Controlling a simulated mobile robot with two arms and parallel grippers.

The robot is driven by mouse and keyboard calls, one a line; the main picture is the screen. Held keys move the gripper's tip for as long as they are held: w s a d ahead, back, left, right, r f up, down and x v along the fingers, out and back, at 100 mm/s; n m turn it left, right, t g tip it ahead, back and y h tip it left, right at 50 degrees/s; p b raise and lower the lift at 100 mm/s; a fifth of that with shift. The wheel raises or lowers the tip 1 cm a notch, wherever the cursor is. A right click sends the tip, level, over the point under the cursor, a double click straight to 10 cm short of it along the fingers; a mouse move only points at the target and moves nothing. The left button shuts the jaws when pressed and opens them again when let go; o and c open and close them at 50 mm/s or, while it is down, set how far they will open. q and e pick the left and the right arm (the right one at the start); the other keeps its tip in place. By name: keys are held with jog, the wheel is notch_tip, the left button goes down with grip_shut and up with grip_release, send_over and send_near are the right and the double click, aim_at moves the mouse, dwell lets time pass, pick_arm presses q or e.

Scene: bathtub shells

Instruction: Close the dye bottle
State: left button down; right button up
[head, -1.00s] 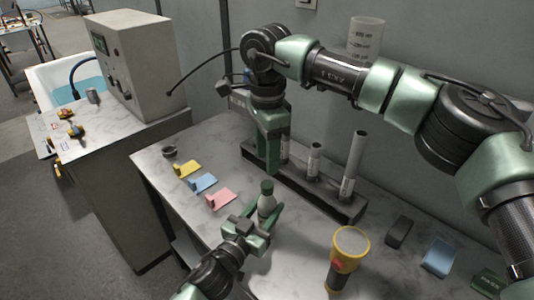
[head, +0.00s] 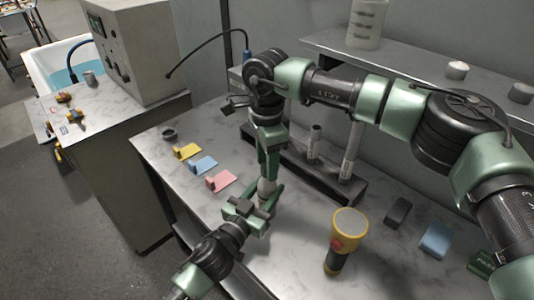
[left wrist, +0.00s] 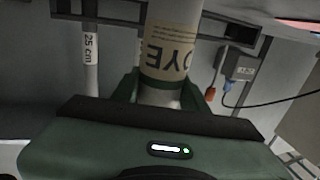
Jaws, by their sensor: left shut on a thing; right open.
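The dye bottle (head: 265,188) is a pale bottle standing roughly upright in my left gripper (head: 260,204), above the front part of the marble-topped bench. In the left wrist view its brown DYE label (left wrist: 170,55) shows upside down, with my left gripper (left wrist: 158,92) shut around the bottle. My right gripper (head: 268,165) points down at the bottle's top with its fingers open. Those fingers hide the dark green cap seen earlier, so I cannot tell whether they touch it or how it sits.
A yellow flashlight (head: 346,230) stands to the right. A dark rack (head: 320,178) with tubes (head: 352,150) is behind the bottle. Yellow (head: 187,151), blue (head: 203,165) and pink (head: 220,181) tags lie to the left. A grey box (head: 133,50) stands on the side counter.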

grip_shut()
jog(key=m, duration=1.4)
jog(key=shift+m, duration=0.3)
jog(key=m, duration=0.3)
jog(key=shift+o, duration=0.4)
grip_release()
